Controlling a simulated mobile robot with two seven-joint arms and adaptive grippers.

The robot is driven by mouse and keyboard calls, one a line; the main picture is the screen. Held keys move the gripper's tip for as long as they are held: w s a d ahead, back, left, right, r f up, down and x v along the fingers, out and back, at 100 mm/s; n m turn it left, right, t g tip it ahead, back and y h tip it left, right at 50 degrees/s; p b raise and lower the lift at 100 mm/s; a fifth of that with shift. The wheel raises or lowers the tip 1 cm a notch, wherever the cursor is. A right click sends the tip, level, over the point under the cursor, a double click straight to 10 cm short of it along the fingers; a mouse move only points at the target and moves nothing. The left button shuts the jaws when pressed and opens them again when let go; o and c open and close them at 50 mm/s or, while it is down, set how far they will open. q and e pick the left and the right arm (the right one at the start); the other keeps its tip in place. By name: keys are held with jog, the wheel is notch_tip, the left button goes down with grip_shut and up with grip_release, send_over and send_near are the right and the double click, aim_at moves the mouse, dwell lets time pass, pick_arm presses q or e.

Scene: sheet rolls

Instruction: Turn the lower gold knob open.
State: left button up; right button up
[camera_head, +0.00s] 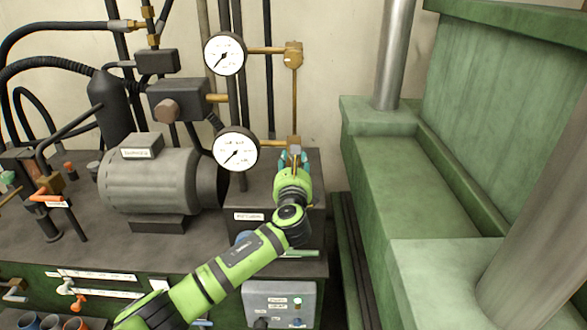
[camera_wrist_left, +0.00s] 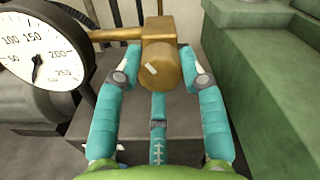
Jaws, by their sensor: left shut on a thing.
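The lower gold knob (camera_head: 294,142) is at the right end of the brass pipe beside the lower pressure gauge (camera_head: 235,149). My left gripper (camera_head: 293,160) reaches up to it and partly covers it. In the left wrist view, the knob (camera_wrist_left: 160,76) has a short, slanted white mark on its round front face. The teal fingers of my left gripper (camera_wrist_left: 152,62) are on both sides of the knob, shut on it. The gauge (camera_wrist_left: 40,55) also shows there, its needle low. My right gripper is not in view.
An upper gold fitting (camera_head: 293,54) and an upper gauge (camera_head: 224,54) sit above. A grey motor (camera_head: 150,180) stands left on the dark bench (camera_head: 190,240). A green machine frame (camera_head: 400,180) with metal columns stands close on the right.

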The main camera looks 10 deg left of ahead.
pick_arm(q)
jog(key=n+b, duration=0.5)
jog(key=n, duration=0.6)
jog(key=shift+b, duration=0.3)
jog(key=shift+n, duration=0.4)
jog(key=o, duration=1.1)
jog(key=shift+o, duration=0.2)
